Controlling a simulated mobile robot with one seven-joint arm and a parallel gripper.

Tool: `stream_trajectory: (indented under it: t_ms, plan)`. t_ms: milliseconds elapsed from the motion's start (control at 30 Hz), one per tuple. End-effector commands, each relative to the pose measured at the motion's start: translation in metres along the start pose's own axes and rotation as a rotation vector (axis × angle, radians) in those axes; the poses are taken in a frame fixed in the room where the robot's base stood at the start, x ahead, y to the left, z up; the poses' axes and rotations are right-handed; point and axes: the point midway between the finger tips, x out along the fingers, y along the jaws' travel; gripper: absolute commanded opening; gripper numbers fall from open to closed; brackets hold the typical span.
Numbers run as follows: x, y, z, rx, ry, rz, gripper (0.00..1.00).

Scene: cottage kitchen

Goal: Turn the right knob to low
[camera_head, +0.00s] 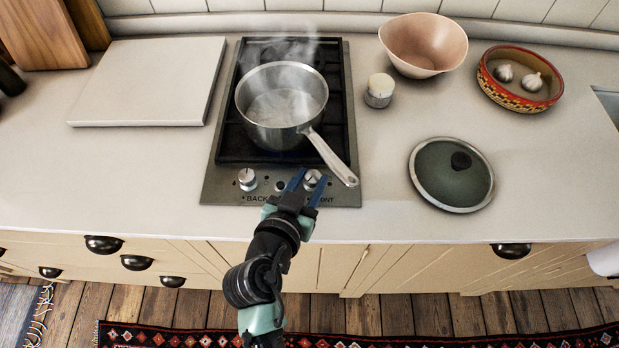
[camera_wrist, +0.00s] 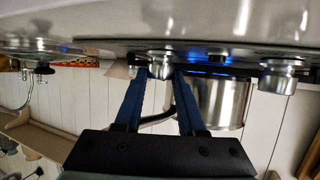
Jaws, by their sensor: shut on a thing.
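The hob (camera_head: 222,190) has two silver knobs on its front panel. The right knob (camera_head: 312,177), by the lettering "FRONT", is between the two blue fingers of my gripper (camera_head: 308,180). The wrist view, which is upside down, shows my gripper (camera_wrist: 158,88) shut on this right knob (camera_wrist: 157,72). The fingers hide the knob's sides, and its pointer setting cannot be read. The left knob (camera_head: 247,179), by the lettering "BACK", stands free; it also shows in the wrist view (camera_wrist: 279,79). Blue flame (camera_wrist: 214,72) glows under the steaming saucepan (camera_head: 281,108).
The saucepan's handle (camera_head: 334,160) reaches over the hob's front right, close to my fingers. A lid (camera_head: 451,175), a white candle-like jar (camera_head: 380,88), a pink bowl (camera_head: 423,45) and a patterned bowl (camera_head: 520,78) with garlic are to the right. A pale board (camera_head: 150,80) lies left.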

Motion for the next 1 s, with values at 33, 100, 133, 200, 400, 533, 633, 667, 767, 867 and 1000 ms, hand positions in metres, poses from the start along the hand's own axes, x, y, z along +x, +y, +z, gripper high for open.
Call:
stream_trajectory:
  t_ms: [33,100,133,200,400,533,633,667,767,867,1000]
  plan:
    - [-0.0001,-0.0001,0.0,0.0,0.0,0.0,0.0]
    - [-0.0002,-0.0001,0.0,0.0,0.0,0.0,0.0]
    - [-0.0002,-0.0001,0.0,0.0,0.0,0.0,0.0]
    - [-0.0003,0.0003,-0.0003,-0.003,-0.002,-0.005,0.0]
    - [-0.001,0.0028,-0.0021,-0.041,-0.009,-0.09,0.0]
    - [-0.002,0.0033,-0.0039,-0.076,-0.012,-0.173,0.0]
    - [-0.0022,0.0028,-0.0042,-0.099,-0.012,-0.23,0.0]
    - [-0.0025,0.0022,-0.0039,-0.105,-0.012,-0.247,0.0]
    - [-0.0027,0.0013,-0.003,-0.124,-0.014,-0.292,0.0]
    - [-0.0028,0.0008,-0.0017,-0.14,-0.014,-0.329,0.0]
    - [-0.0019,0.0029,-0.0006,-0.148,-0.009,-0.357,0.0]
